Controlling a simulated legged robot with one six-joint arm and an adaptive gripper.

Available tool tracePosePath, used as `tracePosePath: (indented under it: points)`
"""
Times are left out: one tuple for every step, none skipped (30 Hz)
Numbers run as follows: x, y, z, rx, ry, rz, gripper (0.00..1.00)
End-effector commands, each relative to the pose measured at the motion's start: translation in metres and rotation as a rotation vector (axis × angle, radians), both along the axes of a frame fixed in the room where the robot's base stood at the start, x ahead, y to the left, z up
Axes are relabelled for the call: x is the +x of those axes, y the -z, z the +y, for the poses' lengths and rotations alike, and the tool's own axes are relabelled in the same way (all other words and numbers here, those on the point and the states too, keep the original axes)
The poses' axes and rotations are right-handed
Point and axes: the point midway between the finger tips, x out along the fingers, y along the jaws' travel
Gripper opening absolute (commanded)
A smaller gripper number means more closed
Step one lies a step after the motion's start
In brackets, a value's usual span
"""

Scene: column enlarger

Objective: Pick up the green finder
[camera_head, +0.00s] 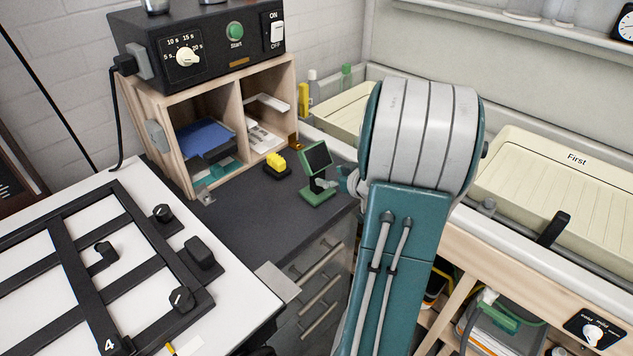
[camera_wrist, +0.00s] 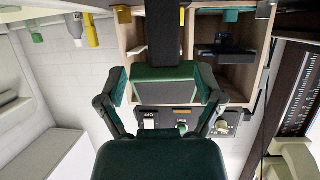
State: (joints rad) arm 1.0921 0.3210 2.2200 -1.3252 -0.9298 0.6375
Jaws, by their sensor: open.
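The green finder (camera_head: 316,160) stands upright on the dark counter, with a green base and a tilted, green-framed dark panel. My gripper is just right of it in the head view, mostly hidden behind my arm. In the wrist view, which looks upside down, my gripper (camera_wrist: 162,86) is open, one finger at each side. A green block with a dark face (camera_wrist: 165,80), which looks like the finder's head, shows between the fingers. I cannot tell whether either finger touches it.
A yellow-topped block (camera_head: 277,163) sits left of the finder. Behind is a wooden shelf (camera_head: 187,160) under a black timer box (camera_head: 190,45). A black-framed easel (camera_head: 65,245) lies at left. Cream trays (camera_head: 560,180) stand at right. The counter in front of the finder is bare.

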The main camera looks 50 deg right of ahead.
Motion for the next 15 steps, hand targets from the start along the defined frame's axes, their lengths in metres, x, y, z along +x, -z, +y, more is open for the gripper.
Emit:
tracePosePath:
  points:
    - [0.003, 0.001, 0.0, 0.0, -0.002, 0.0, 0.86]
    - [0.006, 0.003, 0.001, 0.0, -0.002, 0.0, 0.86]
    - [0.009, 0.005, 0.001, 0.001, -0.002, 0.0, 0.86]
    - [0.013, 0.007, 0.001, 0.0, -0.003, 0.0, 0.86]
    - [0.017, 0.01, 0.002, 0.001, -0.004, 0.0, 0.86]
    - [0.023, 0.014, 0.002, 0.001, -0.003, 0.0, 0.86]
    - [0.027, 0.017, 0.003, 0.002, -0.004, 0.001, 0.86]
    - [0.031, 0.019, 0.003, 0.001, -0.003, 0.001, 0.86]
    - [0.037, 0.02, 0.002, -0.001, -0.003, 0.0, 0.86]
    - [0.04, 0.022, 0.001, -0.001, -0.003, 0.0, 0.86]
    - [0.043, 0.023, 0.001, -0.001, -0.001, 0.0, 0.86]
    - [0.046, 0.024, 0.001, -0.001, -0.001, 0.0, 0.86]
    - [0.047, 0.024, 0.001, -0.001, -0.001, -0.001, 0.86]
    - [0.048, 0.025, 0.0, -0.002, -0.001, -0.001, 0.86]
    - [0.049, 0.025, 0.0, -0.002, -0.001, -0.001, 0.86]
